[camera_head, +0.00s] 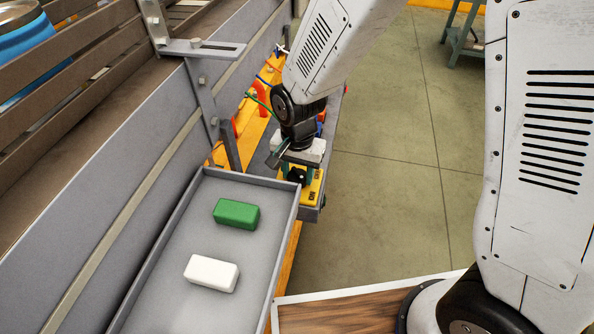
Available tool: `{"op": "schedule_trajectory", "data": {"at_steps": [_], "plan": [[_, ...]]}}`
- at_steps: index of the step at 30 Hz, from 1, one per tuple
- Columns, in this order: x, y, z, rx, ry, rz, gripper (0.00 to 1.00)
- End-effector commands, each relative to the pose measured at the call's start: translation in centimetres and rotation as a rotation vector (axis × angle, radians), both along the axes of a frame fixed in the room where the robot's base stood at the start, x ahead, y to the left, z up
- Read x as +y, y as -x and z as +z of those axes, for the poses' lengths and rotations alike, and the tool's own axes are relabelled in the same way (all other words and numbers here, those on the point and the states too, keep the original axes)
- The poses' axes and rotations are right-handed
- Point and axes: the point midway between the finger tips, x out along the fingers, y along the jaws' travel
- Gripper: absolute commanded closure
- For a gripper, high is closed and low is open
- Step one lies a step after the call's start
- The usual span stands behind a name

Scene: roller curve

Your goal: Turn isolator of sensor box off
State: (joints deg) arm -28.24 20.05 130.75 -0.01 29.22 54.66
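My gripper (297,172) points down beyond the far end of the grey tray, close over a small yellow unit (312,192) with dark labels. The yellow unit may be the sensor box, but I cannot tell for sure. A dark part shows between the fingers; I cannot tell whether it is the isolator's knob or whether the fingers touch it. The gripper's body and the arm hide most of this spot. The isolator's position cannot be read.
A grey tray (160,275) in front holds a green block (236,214) and a white block (211,274). The grey conveyor side rail (110,150) and a bracket (205,48) stand at left. Red and green parts lie behind the gripper.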

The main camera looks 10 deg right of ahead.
Motion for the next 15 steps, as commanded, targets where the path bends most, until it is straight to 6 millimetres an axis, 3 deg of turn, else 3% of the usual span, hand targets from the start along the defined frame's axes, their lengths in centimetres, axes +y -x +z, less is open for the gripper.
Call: {"op": "schedule_trajectory", "data": {"at_steps": [15], "plan": [[0.03, -0.04, 0.05, -0.001, 0.0, 0.1, 0.79]]}}
